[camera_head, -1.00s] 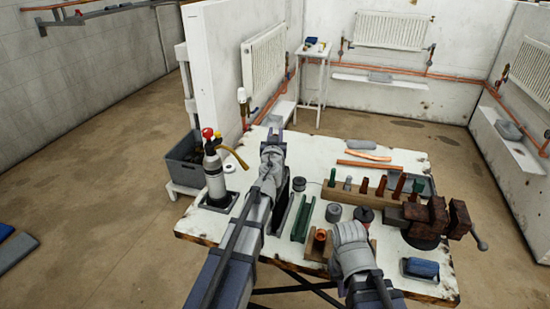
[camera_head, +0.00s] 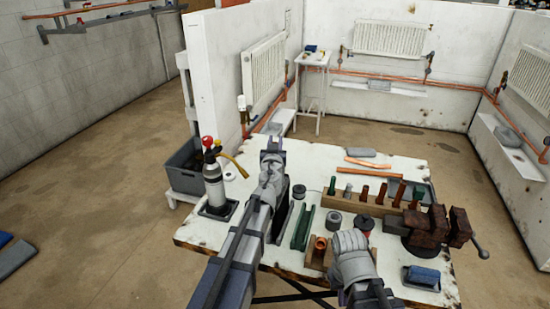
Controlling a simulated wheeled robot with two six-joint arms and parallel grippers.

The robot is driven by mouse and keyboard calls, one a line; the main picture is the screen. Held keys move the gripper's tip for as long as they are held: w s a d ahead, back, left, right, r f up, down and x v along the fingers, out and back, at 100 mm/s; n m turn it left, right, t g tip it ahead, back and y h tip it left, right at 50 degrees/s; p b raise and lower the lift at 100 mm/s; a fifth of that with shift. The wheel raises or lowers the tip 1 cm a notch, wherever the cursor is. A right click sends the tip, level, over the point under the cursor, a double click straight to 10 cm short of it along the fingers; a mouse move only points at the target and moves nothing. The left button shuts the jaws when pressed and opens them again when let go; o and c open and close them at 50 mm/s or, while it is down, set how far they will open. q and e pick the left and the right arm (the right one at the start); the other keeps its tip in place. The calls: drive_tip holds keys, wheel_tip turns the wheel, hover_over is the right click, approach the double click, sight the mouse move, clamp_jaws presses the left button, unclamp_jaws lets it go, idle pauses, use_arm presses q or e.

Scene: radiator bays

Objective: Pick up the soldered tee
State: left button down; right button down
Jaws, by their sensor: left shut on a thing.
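My left gripper (camera_head: 272,146) reaches over the back left part of the white workbench (camera_head: 315,160). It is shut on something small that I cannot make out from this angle. A copper fitting (camera_head: 319,243), possibly the soldered tee, sits in a wooden block (camera_head: 313,260) at the front middle of the bench. My right gripper's wrist (camera_head: 350,250) is just right of that block. Its fingers are hidden behind the wrist, so its opening does not show.
A gas torch bottle (camera_head: 213,178) stands at the bench's left. A wooden rack (camera_head: 350,203) holds several upright pieces. A rusty vise (camera_head: 428,228) is at the right, with a blue-topped item (camera_head: 422,275) in front. Copper pieces (camera_head: 368,163) lie at the back. Radiators line the walls.

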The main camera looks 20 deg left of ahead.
use_arm(q)
drive_tip(key=shift+r, duration=0.1)
wheel_tip(320, 180, up, 10)
drive_tip(key=p, duration=1)
drive_tip(key=shift+d, duration=0.1)
